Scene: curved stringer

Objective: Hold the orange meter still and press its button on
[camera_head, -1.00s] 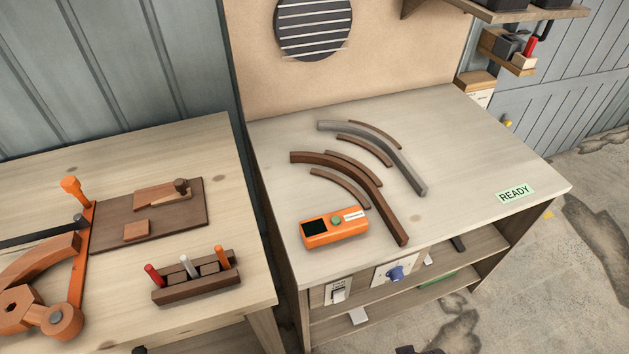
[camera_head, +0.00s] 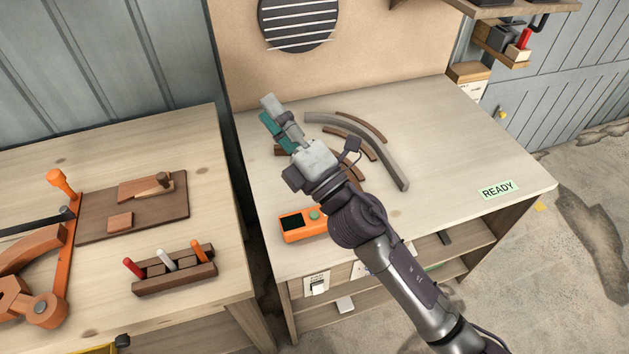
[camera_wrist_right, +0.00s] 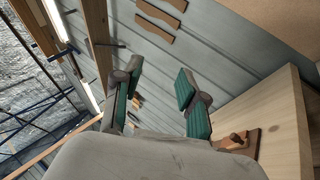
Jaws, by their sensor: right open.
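The orange meter (camera_head: 292,228) lies on the right-hand workbench near its front left corner. It has a dark screen and a round green button (camera_head: 314,214); my right arm hides its right end. My right gripper (camera_head: 270,112) is above the back left part of that bench, beyond the meter and apart from it. In the right wrist view its two green-padded fingers (camera_wrist_right: 155,95) are spread with nothing between them. My left gripper is in neither view.
A grey curved strip (camera_head: 385,155) and brown curved pieces lie on the bench, partly behind my arm. A green READY label (camera_head: 497,189) marks the right side. The left bench holds a dark board (camera_head: 95,225) and a rack of coloured-handled tools (camera_head: 180,280). A gap separates the benches.

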